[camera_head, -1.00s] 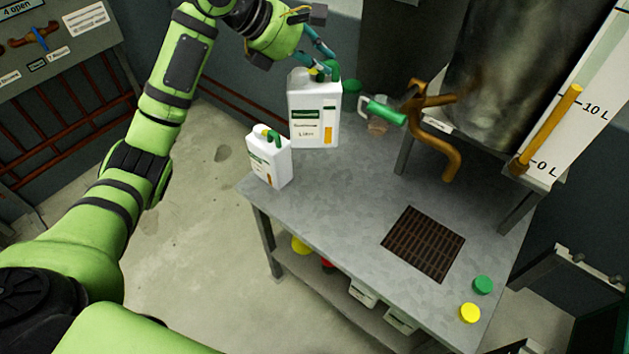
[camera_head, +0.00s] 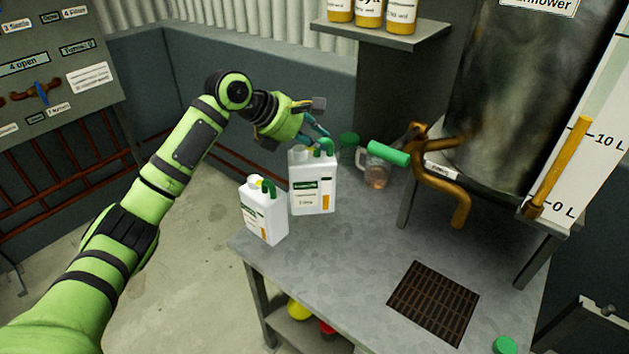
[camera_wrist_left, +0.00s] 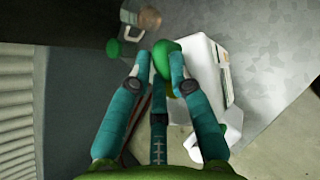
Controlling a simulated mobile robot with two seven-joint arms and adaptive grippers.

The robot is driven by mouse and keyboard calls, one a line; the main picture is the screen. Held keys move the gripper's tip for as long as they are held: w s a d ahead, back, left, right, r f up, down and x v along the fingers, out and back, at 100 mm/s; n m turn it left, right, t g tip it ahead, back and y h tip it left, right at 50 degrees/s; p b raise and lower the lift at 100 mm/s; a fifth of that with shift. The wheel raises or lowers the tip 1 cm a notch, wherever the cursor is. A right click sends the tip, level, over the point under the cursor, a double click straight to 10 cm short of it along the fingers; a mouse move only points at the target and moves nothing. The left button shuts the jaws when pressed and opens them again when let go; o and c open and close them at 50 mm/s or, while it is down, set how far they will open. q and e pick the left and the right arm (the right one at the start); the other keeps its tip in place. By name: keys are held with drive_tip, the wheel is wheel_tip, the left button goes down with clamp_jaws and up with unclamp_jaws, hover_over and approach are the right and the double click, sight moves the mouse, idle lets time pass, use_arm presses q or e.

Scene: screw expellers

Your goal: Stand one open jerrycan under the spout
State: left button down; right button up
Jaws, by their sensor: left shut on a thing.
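My left gripper (camera_head: 322,143) is shut on the green handle at the top of a white jerrycan (camera_head: 313,190). The jerrycan stands upright at the table's back left; I cannot tell whether its base touches the top. In the left wrist view the fingers (camera_wrist_left: 162,75) close around the green handle, with the white jerrycan (camera_wrist_left: 200,60) beneath. The brown spout (camera_head: 458,205) curves down at right, with a dark grate (camera_head: 432,302) lower on the table. My right gripper is out of view.
A clear jug (camera_head: 376,172) and a green lid (camera_head: 349,139) sit behind the held jerrycan. A green valve handle (camera_head: 388,153) sticks out left of the spout. A green cap (camera_head: 506,345) lies at front right. The grey table (camera_head: 350,255) is bare between jerrycans and grate.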

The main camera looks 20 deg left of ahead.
sight(315, 175)
use_arm(q)
wheel_tip(315, 175, down, 10)
drive_tip(key=shift+r, duration=0.15)
idle(0.3)
drive_tip(key=c, duration=1.1)
unclamp_jaws()
drive_tip(key=shift+c, duration=0.2)
